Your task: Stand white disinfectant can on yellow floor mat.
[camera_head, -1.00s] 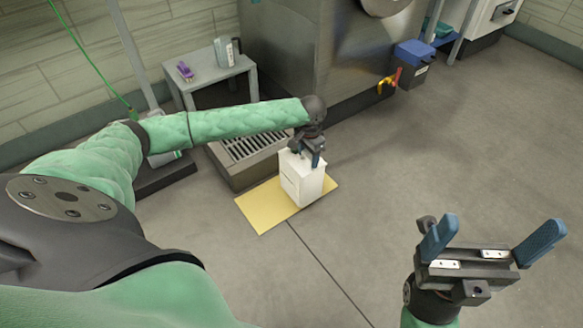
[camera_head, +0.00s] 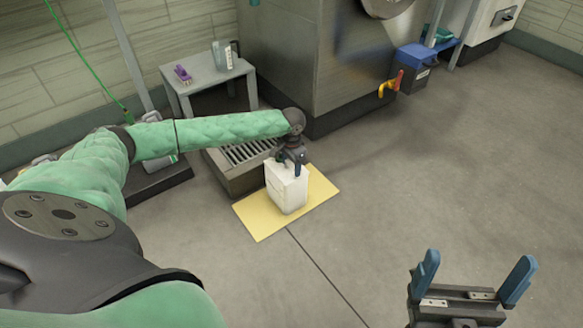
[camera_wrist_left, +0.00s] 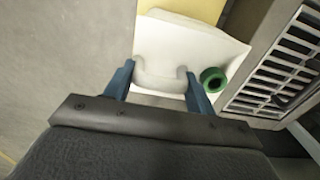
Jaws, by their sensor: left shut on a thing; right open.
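The white disinfectant can (camera_head: 287,188) appears upright over the yellow floor mat (camera_head: 262,220) in the head view. My left gripper (camera_head: 291,160) is shut on the can's top handle. The left wrist view shows the handle (camera_wrist_left: 160,82) between the blue fingers, with a green cap (camera_wrist_left: 213,79) beside it on the white top. I cannot tell whether the can's base touches the mat. Part of the mat (camera_wrist_left: 195,8) shows beyond the can in the wrist view. My right gripper (camera_head: 472,285) is open and empty over bare floor at the lower right.
A floor drain grate (camera_head: 245,150) in a raised frame borders the mat at the back. A grey stool (camera_head: 205,82) holds a bottle (camera_head: 222,54) and a purple brush (camera_head: 182,74). A steel machine (camera_head: 315,60) stands behind.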

